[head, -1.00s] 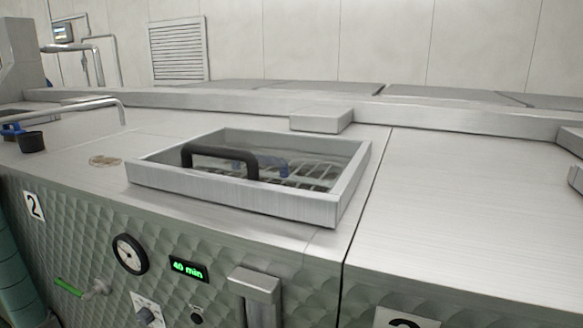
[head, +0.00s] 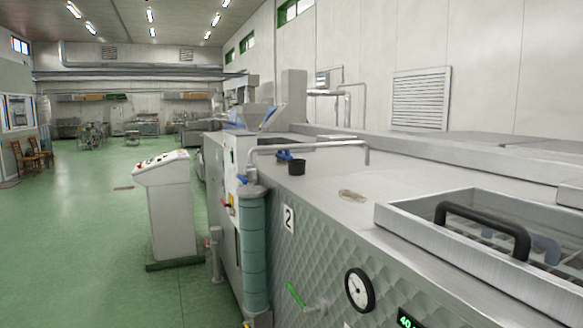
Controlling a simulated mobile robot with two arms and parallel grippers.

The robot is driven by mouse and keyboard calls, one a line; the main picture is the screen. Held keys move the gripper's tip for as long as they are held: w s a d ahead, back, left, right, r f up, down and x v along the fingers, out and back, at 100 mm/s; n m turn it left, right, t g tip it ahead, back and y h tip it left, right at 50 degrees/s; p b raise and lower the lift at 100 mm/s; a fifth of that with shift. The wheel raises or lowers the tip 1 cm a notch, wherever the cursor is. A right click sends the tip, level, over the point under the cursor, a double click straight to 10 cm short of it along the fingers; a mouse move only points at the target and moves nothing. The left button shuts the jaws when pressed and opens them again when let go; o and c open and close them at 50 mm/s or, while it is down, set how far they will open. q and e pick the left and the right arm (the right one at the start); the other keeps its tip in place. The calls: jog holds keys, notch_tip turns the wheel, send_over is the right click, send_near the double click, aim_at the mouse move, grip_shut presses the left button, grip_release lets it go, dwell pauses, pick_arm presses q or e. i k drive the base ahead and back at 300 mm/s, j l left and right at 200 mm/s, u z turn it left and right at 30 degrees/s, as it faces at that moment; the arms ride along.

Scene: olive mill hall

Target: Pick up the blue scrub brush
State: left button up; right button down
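I cannot make out a scrub brush for certain. A small blue item (head: 284,155) shows on the steel machine top, beside a black cup (head: 297,167); it is too small to tell if it is a brush or a valve handle. A bluish shape (head: 546,247) also shows inside the framed hatch (head: 405,228) at right, behind its black handle (head: 483,225); its form is unclear. Neither of my grippers is in view.
The steel machine (head: 315,240) fills the right side, with a bent pipe (head: 320,146) over its top and a gauge (head: 359,290) on its front. A control console (head: 170,215) stands left of it. The green floor (head: 85,240) at left is open.

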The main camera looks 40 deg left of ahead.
aim_at(282, 158)
jog(key=u, duration=1.25)
